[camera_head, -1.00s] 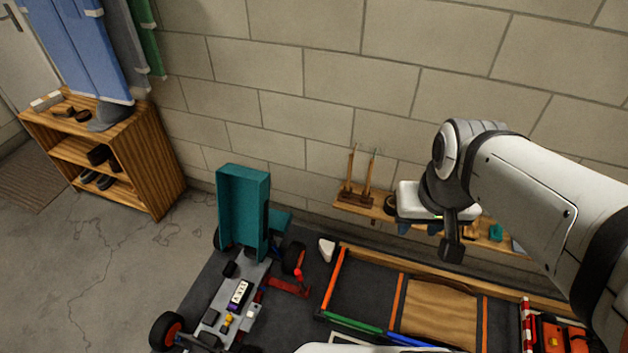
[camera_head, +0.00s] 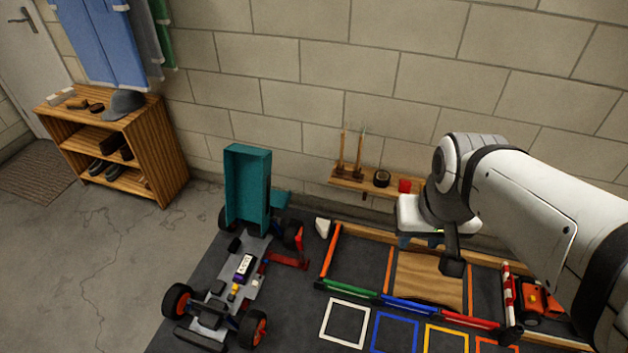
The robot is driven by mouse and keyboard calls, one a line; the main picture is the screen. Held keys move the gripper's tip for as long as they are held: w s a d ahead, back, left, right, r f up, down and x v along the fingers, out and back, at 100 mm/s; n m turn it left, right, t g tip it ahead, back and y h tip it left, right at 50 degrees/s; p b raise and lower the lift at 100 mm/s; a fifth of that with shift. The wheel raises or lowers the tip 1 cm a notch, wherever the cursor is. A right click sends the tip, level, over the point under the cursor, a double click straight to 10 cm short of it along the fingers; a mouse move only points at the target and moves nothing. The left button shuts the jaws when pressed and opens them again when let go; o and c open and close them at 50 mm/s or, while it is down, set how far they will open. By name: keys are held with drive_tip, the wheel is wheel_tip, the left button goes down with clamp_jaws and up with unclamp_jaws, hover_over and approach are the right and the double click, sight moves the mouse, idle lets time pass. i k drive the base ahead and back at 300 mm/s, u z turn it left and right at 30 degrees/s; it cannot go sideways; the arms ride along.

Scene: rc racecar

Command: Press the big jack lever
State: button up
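A red jack (camera_head: 288,262) lies low on the dark mat, beside the right side of the RC car chassis (camera_head: 232,290). A small red part stands near the car's rear right wheel; I cannot tell whether it is the jack's lever. My gripper (camera_head: 421,241) is at the right, well to the right of the jack and in front of the wall shelf. It points down, with two bluish fingertips apart and nothing visible between them. A dark part of my arm hangs beside it.
A teal body panel (camera_head: 247,188) stands upright at the car's rear. Orange-edged bays with a wooden panel (camera_head: 430,278) lie below my gripper. An orange toy vehicle (camera_head: 540,300) is at the right. A wall shelf (camera_head: 360,184) holds tools. The left floor is clear.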

sight(298, 238)
drive_tip(key=z, duration=0.1)
drive_tip(key=k, duration=0.35)
drive_tip(key=u, duration=0.55)
drive_tip(key=i, duration=1)
drive_tip(key=u, duration=0.15)
drive_tip(key=k, duration=0.8)
drive_tip(key=z, duration=0.4)
drive_tip(key=i, duration=1)
